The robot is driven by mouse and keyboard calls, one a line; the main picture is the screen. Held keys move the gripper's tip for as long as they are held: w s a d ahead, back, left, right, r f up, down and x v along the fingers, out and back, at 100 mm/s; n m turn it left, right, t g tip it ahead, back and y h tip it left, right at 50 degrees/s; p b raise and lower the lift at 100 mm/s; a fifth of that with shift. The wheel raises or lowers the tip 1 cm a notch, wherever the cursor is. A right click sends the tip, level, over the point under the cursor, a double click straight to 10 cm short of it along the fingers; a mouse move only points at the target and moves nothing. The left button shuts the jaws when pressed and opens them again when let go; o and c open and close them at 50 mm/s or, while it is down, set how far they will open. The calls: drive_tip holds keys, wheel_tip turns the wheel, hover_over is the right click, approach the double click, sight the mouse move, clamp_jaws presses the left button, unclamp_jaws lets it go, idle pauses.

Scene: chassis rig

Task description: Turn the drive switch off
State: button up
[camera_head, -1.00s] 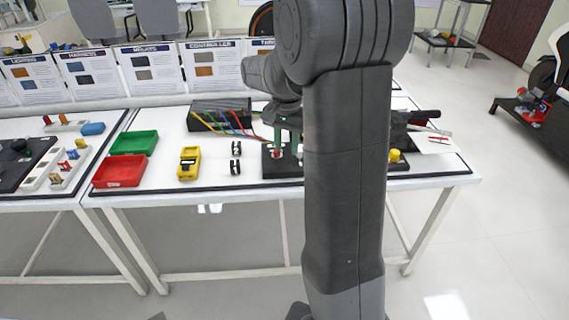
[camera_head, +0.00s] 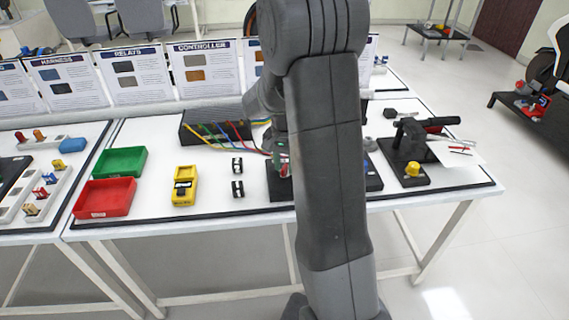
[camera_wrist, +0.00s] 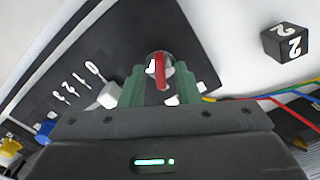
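A switch with a red lever on a silver round base (camera_wrist: 160,70) stands on a black panel (camera_wrist: 78,62) in the wrist view; I take it for the drive switch. My gripper (camera_wrist: 161,76) has its two green fingers apart, one on each side of the red lever. Narrow gaps seem to show between fingers and switch. A white knob (camera_wrist: 108,96) beside the digits 0 to 3 sits left of the fingers. In the head view, my gripper (camera_head: 282,160) is over the black panel (camera_head: 281,188), and my arm hides most of the panel and the switch.
A black box with coloured wires (camera_head: 214,129) is behind the panel. A black fixture with a yellow knob (camera_head: 413,171) is right.

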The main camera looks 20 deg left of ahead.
clamp_jaws()
drive_tip(key=shift+n, duration=0.4)
drive_tip(key=n+p, duration=0.1)
drive_tip(key=n, duration=0.4)
drive_tip(key=shift+r+n, duration=0.1)
drive_tip(key=shift+n, duration=0.2)
drive_tip(key=n, duration=0.5)
drive_tip(key=shift+n+p, duration=0.3)
drive_tip(key=shift+p, duration=0.1)
drive_tip(key=shift+o, duration=0.9)
unclamp_jaws()
